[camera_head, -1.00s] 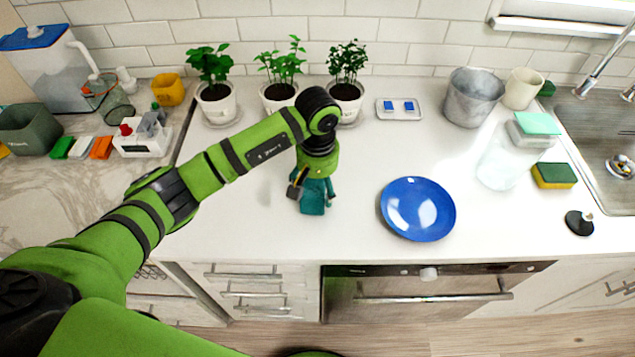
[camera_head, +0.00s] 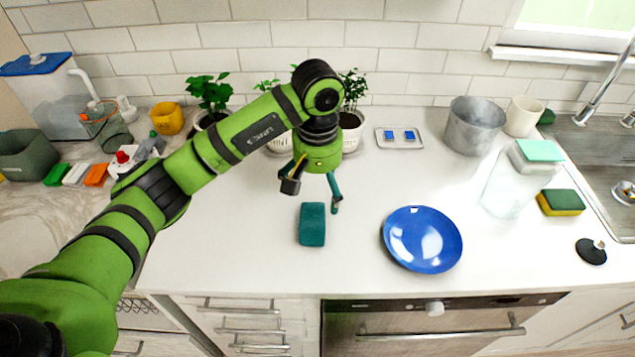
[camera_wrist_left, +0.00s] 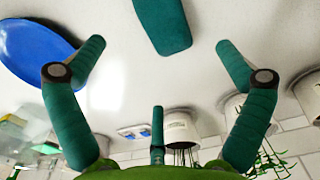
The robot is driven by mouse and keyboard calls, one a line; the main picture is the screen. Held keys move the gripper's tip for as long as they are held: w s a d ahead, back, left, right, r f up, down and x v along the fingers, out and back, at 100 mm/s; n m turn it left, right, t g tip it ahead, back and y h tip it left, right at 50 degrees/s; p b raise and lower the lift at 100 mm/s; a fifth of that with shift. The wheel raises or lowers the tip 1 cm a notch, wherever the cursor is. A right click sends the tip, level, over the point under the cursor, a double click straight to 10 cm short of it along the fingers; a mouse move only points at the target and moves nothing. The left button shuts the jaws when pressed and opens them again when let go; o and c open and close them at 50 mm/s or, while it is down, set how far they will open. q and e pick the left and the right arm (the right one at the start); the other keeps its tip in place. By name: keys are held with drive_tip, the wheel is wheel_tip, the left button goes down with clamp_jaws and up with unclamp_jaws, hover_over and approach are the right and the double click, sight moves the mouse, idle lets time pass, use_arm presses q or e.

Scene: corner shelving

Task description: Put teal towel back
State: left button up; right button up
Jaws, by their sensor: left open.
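The teal towel (camera_head: 312,224) lies folded on the white counter, left of the blue plate. It also shows at the top of the left wrist view (camera_wrist_left: 163,24). My left gripper (camera_head: 315,194) is open and empty above the counter, just behind the towel and apart from it. In the left wrist view its teal fingers (camera_wrist_left: 160,75) are spread wide with nothing between them. My right gripper is not in view.
A blue plate (camera_head: 422,239) lies right of the towel. Potted plants (camera_head: 351,112) stand along the wall behind my gripper, partly hidden by my arm. A small tray (camera_head: 399,138), a metal pot (camera_head: 474,125) and a glass jar (camera_head: 512,182) stand farther right. The counter front is clear.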

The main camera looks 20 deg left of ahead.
use_arm(q)
wheel_tip(320, 180, up, 3)
drive_tip(key=shift+r, duration=0.2)
drive_tip(key=shift+d, duration=0.1)
idle(0.4)
